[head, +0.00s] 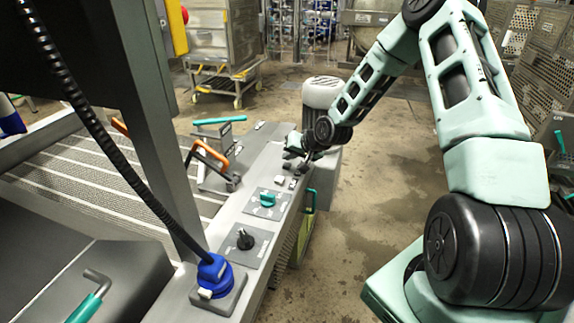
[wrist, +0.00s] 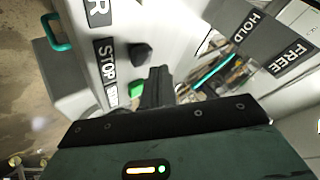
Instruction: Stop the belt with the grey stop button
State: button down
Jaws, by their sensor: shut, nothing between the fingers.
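The grey stop button (wrist: 141,54) is a dark knob beside the STOP label (wrist: 106,61) in the wrist view. A green button (wrist: 137,88) sits beside it, next to a second label that is partly hidden. My gripper (wrist: 157,78) is shut and empty, its fingertips just right of the two buttons; I cannot tell whether it touches either. In the head view my gripper (head: 293,162) is low over the far part of the grey control rail (head: 226,222), and the stop button cannot be made out there. The slatted belt (head: 75,175) lies left of the rail.
On the rail are a teal selector (head: 267,199), a black knob (head: 245,239) and a blue fitting (head: 213,270) with a cable. Orange (head: 210,153) and teal (head: 219,121) levers rise left of my gripper. HOLD (wrist: 250,26) and FREE (wrist: 290,62) labels show.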

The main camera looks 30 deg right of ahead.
aim_at(290, 166)
jog(key=shift+f, duration=0.1)
jog(key=shift+f, duration=0.35)
jog(key=shift+f+b, duration=0.55)
dwell(0.7)
jog(key=shift+r, duration=0.1)
jog(key=shift+r+p, duration=0.75)
jog(key=shift+r, duration=0.15)
notch_tip(290, 166, up, 5)
jog(key=p, duration=0.4)
dwell(0.8)
